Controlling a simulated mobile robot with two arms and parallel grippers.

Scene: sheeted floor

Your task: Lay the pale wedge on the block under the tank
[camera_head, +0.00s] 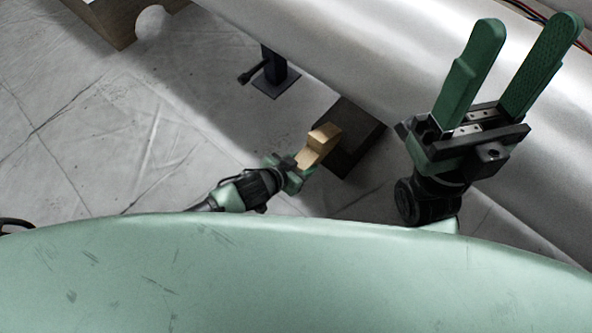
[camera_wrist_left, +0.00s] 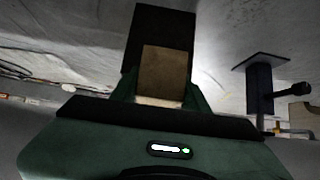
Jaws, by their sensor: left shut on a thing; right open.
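The pale wedge (camera_head: 321,141) is held in my left gripper (camera_head: 303,165), which reaches in low toward the tank. In the left wrist view the wedge (camera_wrist_left: 163,72) sits between the green fingers (camera_wrist_left: 163,92), in front of the dark block (camera_wrist_left: 160,24). In the head view the block (camera_head: 360,137) lies on the floor, partly under the silver tank (camera_head: 330,55). The wedge overlaps the block's left edge in the picture; I cannot tell whether they touch. My right gripper (camera_head: 503,75) is open, empty and raised in front of the tank.
A dark stand with a side handle (camera_head: 273,72) is on the floor left of the block; it also shows in the left wrist view (camera_wrist_left: 260,88). A wooden cradle (camera_head: 118,22) is at the upper left. The sheeted floor (camera_head: 90,140) at left is clear.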

